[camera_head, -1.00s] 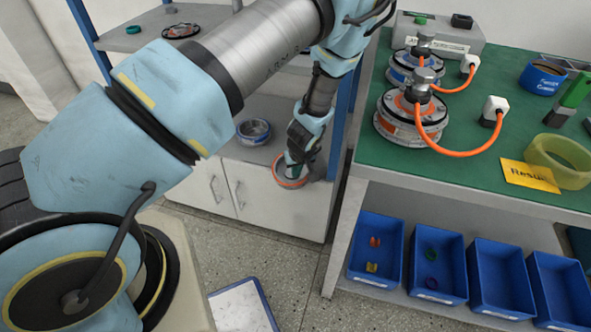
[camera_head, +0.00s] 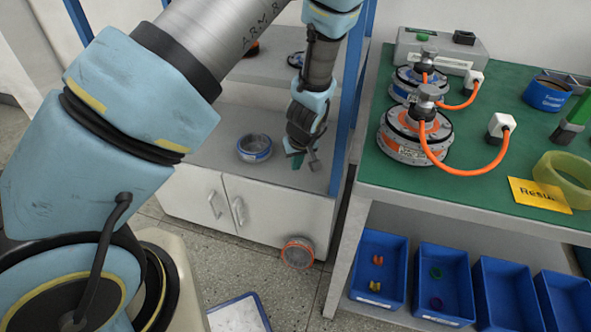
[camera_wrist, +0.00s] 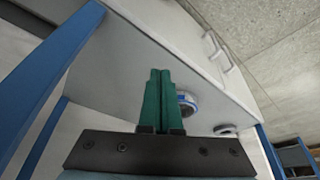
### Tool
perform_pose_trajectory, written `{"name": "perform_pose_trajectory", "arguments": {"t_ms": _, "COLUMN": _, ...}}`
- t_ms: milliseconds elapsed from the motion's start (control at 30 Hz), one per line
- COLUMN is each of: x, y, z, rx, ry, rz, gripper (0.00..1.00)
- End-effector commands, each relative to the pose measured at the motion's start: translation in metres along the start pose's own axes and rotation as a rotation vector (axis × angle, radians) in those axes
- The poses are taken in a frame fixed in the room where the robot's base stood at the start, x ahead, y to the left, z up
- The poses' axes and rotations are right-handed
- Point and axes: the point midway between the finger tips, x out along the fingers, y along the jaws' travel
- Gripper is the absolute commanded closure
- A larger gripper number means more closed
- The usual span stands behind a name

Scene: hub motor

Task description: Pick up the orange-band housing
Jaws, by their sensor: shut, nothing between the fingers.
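The orange-band housing (camera_head: 297,253) is a grey ring with an orange rim. In the head view it is tilted on edge, low in front of the white cabinet's right door, near the floor. I cannot tell whether it rests there or is still falling. My gripper (camera_head: 297,160) is above the cabinet top, apart from the housing and well above it. Its green fingers (camera_wrist: 158,100) are closed together with nothing between them in the wrist view.
A blue-band housing (camera_head: 255,149) sits on the cabinet top (camera_head: 222,148), left of my gripper; it also shows in the wrist view (camera_wrist: 187,103). A blue rack post (camera_head: 346,110) stands close right. The green bench (camera_head: 470,150) holds motors with orange cables, above blue bins (camera_head: 379,268).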

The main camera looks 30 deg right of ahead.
Motion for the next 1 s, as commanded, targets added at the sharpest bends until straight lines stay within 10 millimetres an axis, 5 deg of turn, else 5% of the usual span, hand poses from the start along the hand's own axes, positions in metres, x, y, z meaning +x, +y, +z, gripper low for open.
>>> {"name": "perform_pose_trajectory", "arguments": {"t_ms": 300, "x": -0.003, "y": 0.000, "z": 0.000, "rx": 0.000, "ry": 0.000, "rz": 0.000, "gripper": 1.00}}
{"name": "perform_pose_trajectory", "arguments": {"t_ms": 467, "x": 0.003, "y": -0.001, "z": 0.003, "rx": -0.009, "ry": -0.003, "rz": 0.001, "gripper": 0.83}}
{"name": "perform_pose_trajectory", "arguments": {"t_ms": 1000, "x": 0.116, "y": -0.010, "z": 0.059, "rx": -0.288, "ry": -0.064, "rz": 0.031, "gripper": 0.28}}
